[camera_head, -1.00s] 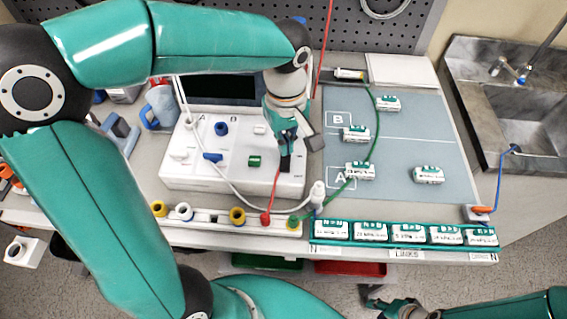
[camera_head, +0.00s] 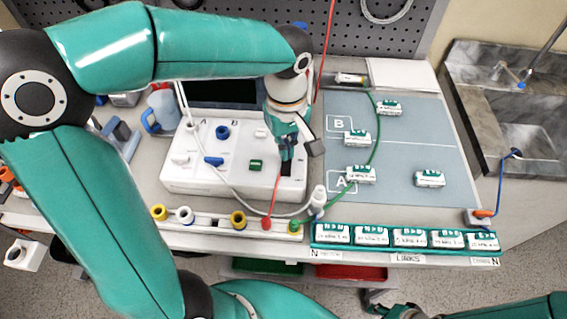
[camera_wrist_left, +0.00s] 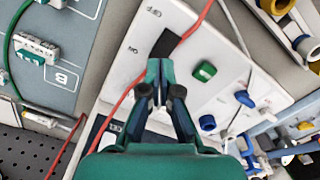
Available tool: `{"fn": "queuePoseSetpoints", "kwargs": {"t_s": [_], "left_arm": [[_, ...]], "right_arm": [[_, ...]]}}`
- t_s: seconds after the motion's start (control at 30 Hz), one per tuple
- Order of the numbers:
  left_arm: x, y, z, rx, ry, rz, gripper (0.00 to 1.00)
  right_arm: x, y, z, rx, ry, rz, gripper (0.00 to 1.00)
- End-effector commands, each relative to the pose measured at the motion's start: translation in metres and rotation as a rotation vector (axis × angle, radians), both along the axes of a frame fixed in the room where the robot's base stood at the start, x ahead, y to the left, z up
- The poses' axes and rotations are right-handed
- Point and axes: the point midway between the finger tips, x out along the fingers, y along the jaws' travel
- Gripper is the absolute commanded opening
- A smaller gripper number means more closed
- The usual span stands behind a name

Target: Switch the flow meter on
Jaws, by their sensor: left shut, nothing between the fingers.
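The flow meter is a white box (camera_head: 215,180) with a dark screen (camera_head: 222,94), several coloured knobs and a green button (camera_head: 255,165). In the head view the switch (camera_head: 287,169) is partly hidden by my left gripper (camera_head: 287,155). My left gripper (camera_wrist_left: 161,68) is shut and empty, its tips at the near end of the switch; I cannot tell whether they touch it. My right gripper (camera_head: 390,309) is low at the bottom edge, partly cut off.
A red cable (camera_wrist_left: 130,95) passes close beside the left fingers. A white cable and a green cable (camera_head: 375,140) run nearby. Right of the box is a grey mat (camera_head: 400,205) with several labelled blocks. A row of blocks (camera_head: 410,237) lines the front edge.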

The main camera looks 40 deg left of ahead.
Motion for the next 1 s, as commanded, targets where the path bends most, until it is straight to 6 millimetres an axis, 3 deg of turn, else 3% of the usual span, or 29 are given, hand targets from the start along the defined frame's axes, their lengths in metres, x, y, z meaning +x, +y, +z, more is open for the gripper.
{"fn": "queuePoseSetpoints", "kwargs": {"t_s": [1.0], "left_arm": [[0.0002, -0.0005, -0.0094, 0.000, 0.000, -0.001, 0.00]], "right_arm": [[0.0000, 0.0000, -0.0080, 0.000, 0.000, 0.000, 0.36]]}}
